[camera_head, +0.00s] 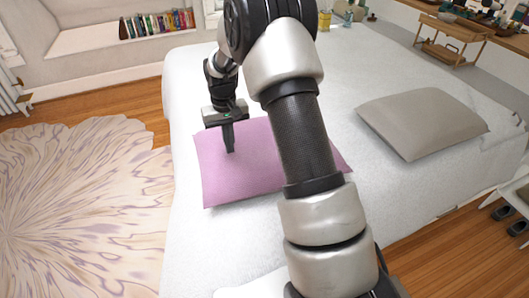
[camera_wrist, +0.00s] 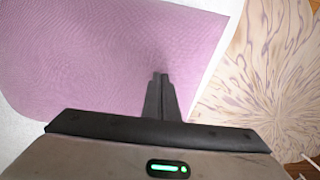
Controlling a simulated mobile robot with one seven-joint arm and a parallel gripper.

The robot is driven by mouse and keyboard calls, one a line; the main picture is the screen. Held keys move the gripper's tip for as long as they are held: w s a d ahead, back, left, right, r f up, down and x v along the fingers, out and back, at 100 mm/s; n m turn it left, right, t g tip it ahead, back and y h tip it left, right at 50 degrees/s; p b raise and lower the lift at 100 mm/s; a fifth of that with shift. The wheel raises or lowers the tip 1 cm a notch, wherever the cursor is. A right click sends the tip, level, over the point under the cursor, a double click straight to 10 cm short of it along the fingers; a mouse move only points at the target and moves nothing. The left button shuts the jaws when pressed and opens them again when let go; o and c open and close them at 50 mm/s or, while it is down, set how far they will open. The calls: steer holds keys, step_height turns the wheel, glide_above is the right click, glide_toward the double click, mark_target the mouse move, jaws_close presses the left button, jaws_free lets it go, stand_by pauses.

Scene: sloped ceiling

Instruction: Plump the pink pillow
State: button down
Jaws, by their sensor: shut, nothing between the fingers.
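The pink pillow (camera_head: 225,180) lies flat on the white bed, near its left side in the head view. My arm hides part of its right side. My gripper (camera_head: 230,150) points down over the pillow with its fingers shut and nothing between them. In the wrist view the shut fingers (camera_wrist: 160,78) are over the pillow (camera_wrist: 90,60), close to its edge. A soft dark shade shows on the cloth by the fingertips. I cannot tell whether they touch it or press into it.
A grey pillow (camera_head: 422,122) lies on the bed (camera_head: 350,60) to the right. A patterned rug (camera_head: 75,205) covers the floor at left. Books (camera_head: 158,24) stand on a ledge behind. A wooden stand (camera_head: 448,40) is at the back right. The bed around the pillows is clear.

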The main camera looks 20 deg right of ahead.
steer(key=shift+f, duration=0.2)
stand_by(0.6)
steer(key=shift+f+b, duration=0.75)
steer(key=shift+f, duration=0.25)
steer(key=shift+r+p, duration=0.8)
steer(key=shift+r, duration=0.35)
steer(key=shift+f, duration=0.3)
steer(key=shift+f+b, duration=0.7)
steer(key=shift+f, duration=0.15)
steer(key=shift+r, duration=0.1)
steer(key=shift+r+p, duration=0.7)
steer(key=shift+r, duration=0.25)
steer(key=shift+f, duration=0.1)
